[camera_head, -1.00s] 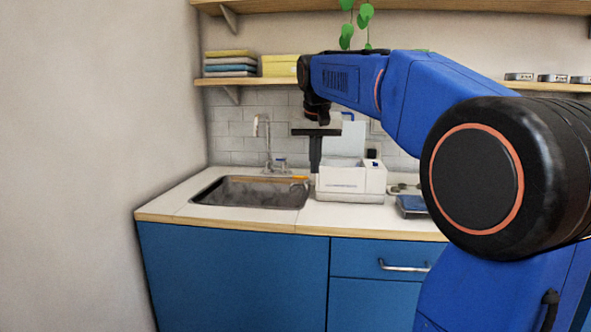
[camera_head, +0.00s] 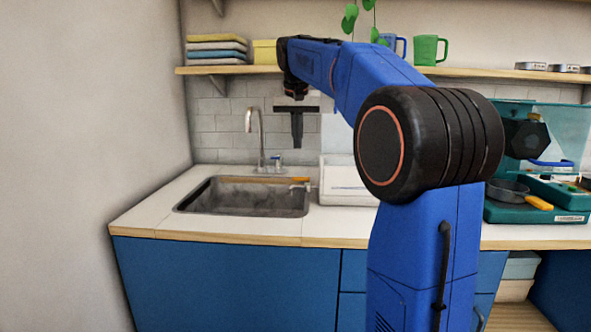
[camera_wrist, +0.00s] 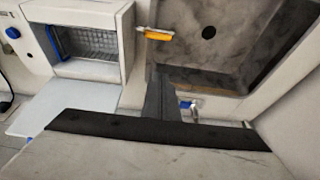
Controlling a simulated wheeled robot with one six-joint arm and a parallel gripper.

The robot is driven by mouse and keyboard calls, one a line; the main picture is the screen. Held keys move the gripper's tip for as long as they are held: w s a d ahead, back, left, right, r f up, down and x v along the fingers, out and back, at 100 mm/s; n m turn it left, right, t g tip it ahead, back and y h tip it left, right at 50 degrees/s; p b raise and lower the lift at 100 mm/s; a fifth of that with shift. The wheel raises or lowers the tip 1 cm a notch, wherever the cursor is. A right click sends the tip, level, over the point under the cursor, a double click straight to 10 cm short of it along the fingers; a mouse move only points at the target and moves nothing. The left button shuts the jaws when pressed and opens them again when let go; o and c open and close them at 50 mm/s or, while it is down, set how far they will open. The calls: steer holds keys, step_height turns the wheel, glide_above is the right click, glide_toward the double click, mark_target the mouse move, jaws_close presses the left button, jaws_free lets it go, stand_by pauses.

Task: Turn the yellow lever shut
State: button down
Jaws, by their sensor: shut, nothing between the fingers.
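The yellow lever (camera_wrist: 159,35) is a small orange-yellow handle on a pale fitting in the wrist view, at the sink's edge beside the white box-shaped unit. In the head view, the lever (camera_head: 296,179) is a thin orange strip at the sink's right rear, above a small pale spout. My gripper (camera_head: 297,146) hangs pointing down above that area, shut and empty. In the wrist view, my gripper (camera_wrist: 158,74) reaches up the picture towards the lever, apart from it. Which way the lever is turned is hard to tell.
A tall tap (camera_head: 250,122) stands behind the sink. A teal machine (camera_head: 540,207) stands right. A shelf (camera_head: 230,70) runs above. The left counter is clear.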

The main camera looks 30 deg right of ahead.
mark_target(301, 179)
step_height(301, 179, down, 10)
steer(key=shift+s+a+r, duration=0.2)
steer(key=shift+s+r, duration=0.05)
steer(key=shift+s, duration=0.05)
stand_by(0.6)
